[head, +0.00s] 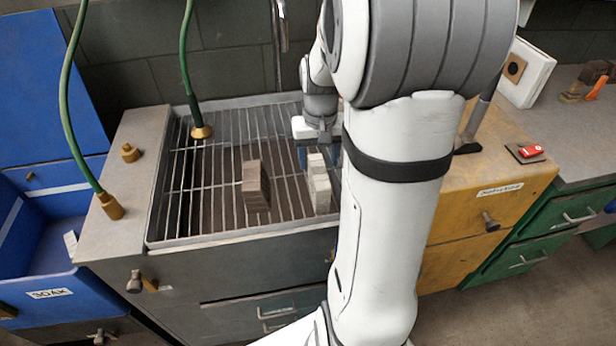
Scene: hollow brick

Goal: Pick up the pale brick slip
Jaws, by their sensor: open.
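A pale brick slip (319,186) stands on the metal grate over the sink, close to my white arm. Beside it to the left, a brown brick (255,187) stands on the same grate (225,150), with a gap between them. My gripper (318,153) is open at the far end of the pale slip. The slip's top end lies at or near the fingers; I cannot tell whether they touch it. My forearm hides what lies right of the slip, and the fingertips are small and partly hidden.
Two green hoses with brass ends (201,131) hang at the left, one over the grate. A faucet pipe (280,25) is behind. A yellow cabinet (495,175) with a red item (531,151) on top stands to the right. Blue bins (40,220) are at left.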

